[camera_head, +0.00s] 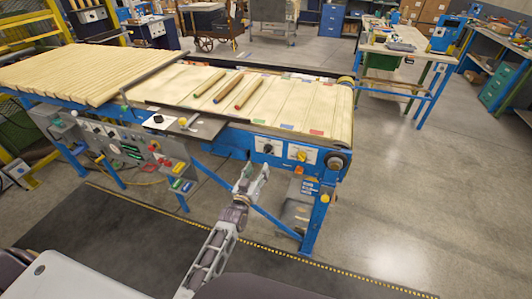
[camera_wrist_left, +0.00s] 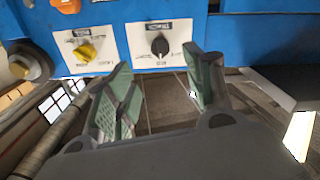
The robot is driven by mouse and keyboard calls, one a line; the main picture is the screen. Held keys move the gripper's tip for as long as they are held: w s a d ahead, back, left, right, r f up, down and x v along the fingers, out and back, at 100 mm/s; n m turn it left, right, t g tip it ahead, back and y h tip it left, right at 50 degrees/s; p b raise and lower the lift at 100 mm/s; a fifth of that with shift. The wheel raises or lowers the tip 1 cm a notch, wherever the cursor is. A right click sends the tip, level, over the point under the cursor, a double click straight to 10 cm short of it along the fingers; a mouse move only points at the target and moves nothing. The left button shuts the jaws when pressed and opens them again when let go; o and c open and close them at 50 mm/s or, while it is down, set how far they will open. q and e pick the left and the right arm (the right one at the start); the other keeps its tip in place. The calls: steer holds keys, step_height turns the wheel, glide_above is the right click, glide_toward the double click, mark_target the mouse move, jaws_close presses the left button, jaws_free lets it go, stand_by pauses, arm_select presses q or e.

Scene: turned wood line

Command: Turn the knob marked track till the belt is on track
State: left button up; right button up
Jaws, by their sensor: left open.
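A black knob (camera_head: 268,148) and a yellow knob (camera_head: 301,156) sit on white plates on the blue front of the belt conveyor. In the left wrist view the black knob (camera_wrist_left: 160,46) is beyond the gap between my fingers, and the yellow knob (camera_wrist_left: 86,51) is to its left. The plate lettering is too small to read. The belt (camera_head: 180,90) is pale, with coloured marks along its near right part. My left gripper (camera_head: 256,172) is open and empty, just below and in front of the black knob, apart from it. My right gripper is out of view.
Several turned sticks (camera_head: 228,88) lie on the belt. An orange button (camera_head: 298,170) is near the yellow knob. The floor (camera_head: 430,200) at right is clear.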

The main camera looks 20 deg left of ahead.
mark_target(267, 149)
arm_select(q)
steer(key=w, duration=1.1)
steer(key=shift+w+d+p, duration=0.2)
steer(key=shift+p, duration=0.1)
stand_by(0.3)
steer(key=c, duration=1)
